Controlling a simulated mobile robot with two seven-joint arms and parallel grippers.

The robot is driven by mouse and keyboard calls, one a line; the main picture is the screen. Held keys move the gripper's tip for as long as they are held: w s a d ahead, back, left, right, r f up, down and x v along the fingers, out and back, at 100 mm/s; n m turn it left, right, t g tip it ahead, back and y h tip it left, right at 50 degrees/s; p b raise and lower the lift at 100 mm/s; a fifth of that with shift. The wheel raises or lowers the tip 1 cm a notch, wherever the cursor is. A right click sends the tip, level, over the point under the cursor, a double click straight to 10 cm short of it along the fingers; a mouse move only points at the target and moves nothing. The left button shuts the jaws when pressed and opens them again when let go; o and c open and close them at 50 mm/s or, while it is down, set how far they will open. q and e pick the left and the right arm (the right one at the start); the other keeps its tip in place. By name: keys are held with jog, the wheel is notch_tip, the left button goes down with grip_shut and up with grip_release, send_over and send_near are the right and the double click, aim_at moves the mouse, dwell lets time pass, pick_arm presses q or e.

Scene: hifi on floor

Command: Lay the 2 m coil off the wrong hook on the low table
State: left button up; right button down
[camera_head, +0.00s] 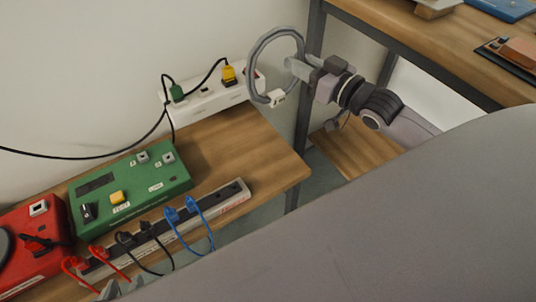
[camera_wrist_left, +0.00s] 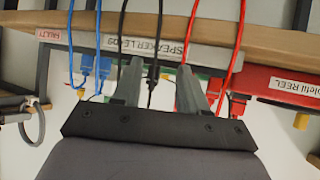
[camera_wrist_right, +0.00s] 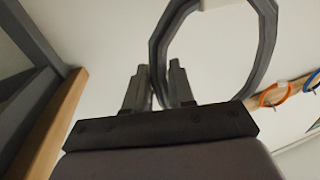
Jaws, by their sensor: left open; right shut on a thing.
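A grey coil (camera_head: 254,64) with a white tag (camera_head: 277,98) hangs in the air right of the white power strip. My right gripper (camera_head: 294,66) is shut on its side. In the right wrist view the coil (camera_wrist_right: 268,45) rises as a large loop from between the fingertips (camera_wrist_right: 160,85). A wooden table (camera_head: 240,138) carries the boxes and strips; I cannot tell if it is the low table. My left gripper (camera_wrist_left: 160,80) is open and empty before the plug strip's black leads. In the head view only its tips (camera_head: 112,290) show.
A green box (camera_head: 130,190), a red box (camera_head: 30,255) and a strip of plugged leads (camera_head: 225,203) crowd the table; its back right is bare. A higher wooden bench (camera_head: 440,45) stands right. Orange (camera_wrist_right: 275,95) and blue (camera_wrist_right: 312,82) coils hang on a rail.

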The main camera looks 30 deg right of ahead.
jog(key=shift+w+d+f, duration=0.1)
jog(key=shift+d+f, duration=0.05)
jog(key=shift+d, duration=0.15)
pick_arm(q)
jog(key=shift+w+d+t+h+b, duration=0.15)
jog(key=shift+w+d+h+b, duration=0.25)
jog(key=shift+d+b, duration=0.7)
jog(key=shift+w+d+t+h+b, duration=0.1)
jog(key=shift+w+d+h+b, duration=0.5)
jog(key=shift+b, duration=0.85)
jog(key=shift+w+d+t+h+b, duration=0.15)
jog(key=shift+d+h+b, duration=0.15)
jog(key=shift+d+b, duration=0.85)
pick_arm(e)
notch_tip(320, 180, down, 19)
jog(key=shift+f, duration=0.2)
pick_arm(q)
jog(key=shift+s+a+f, duration=0.1)
pick_arm(e)
jog(key=shift+f, duration=0.2)
jog(key=c, duration=1)
grip_release()
jog(key=shift+o, duration=0.2)
jog(key=shift+r, duration=0.1)
